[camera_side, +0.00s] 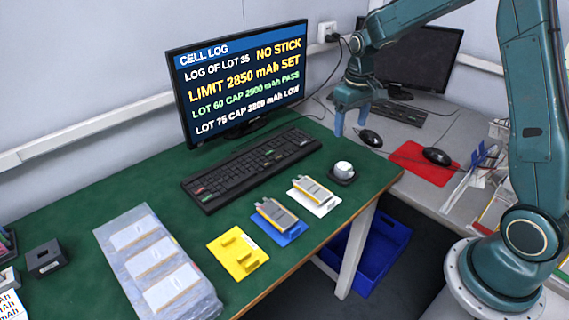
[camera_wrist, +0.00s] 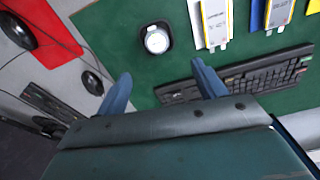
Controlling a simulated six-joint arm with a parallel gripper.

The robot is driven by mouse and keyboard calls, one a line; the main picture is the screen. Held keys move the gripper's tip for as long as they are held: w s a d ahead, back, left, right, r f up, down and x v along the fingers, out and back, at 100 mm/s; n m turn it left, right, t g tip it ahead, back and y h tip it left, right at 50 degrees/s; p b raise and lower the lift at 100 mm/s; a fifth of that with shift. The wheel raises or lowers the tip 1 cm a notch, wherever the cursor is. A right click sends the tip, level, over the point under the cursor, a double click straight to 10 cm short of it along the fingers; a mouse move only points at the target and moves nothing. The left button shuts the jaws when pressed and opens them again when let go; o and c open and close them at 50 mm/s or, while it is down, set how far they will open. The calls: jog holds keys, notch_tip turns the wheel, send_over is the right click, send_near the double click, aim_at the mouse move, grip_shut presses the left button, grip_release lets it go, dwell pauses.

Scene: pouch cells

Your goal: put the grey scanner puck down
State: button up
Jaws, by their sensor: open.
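The grey scanner puck (camera_side: 343,168) rests on a small dark square base (camera_side: 342,180) near the green table's right end. In the wrist view the puck (camera_wrist: 157,40) shows from above as a pale disc on the dark base, beyond the fingertips. My gripper (camera_side: 350,118) hangs above and behind the puck in the side view, apart from it. In the wrist view the two blue fingers of my gripper (camera_wrist: 161,80) are spread with nothing between them.
A black keyboard (camera_side: 252,165) lies left of the puck, before a monitor (camera_side: 240,80). White (camera_side: 314,201), blue (camera_side: 286,237) and yellow (camera_side: 238,255) plates lie along the front; the white and blue ones bear pouch cells. A mouse (camera_side: 370,138) lies beyond the puck.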

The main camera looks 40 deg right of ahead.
jog(key=s+a+r+n+t, duration=0.1)
jog(key=s+a+r+t, duration=0.1)
jog(key=s+a+r, duration=0.45)
jog(key=s+a+r+t, duration=0.2)
jog(key=s+a+r, duration=0.1)
jog(key=s+r, duration=0.65)
jog(key=s+a+t, duration=0.1)
jog(key=s+a, duration=0.1)
jog(key=s, duration=0.7)
jog(key=shift+s+a+f, duration=0.3)
jog(key=shift+o, duration=0.4)
dwell(0.3)
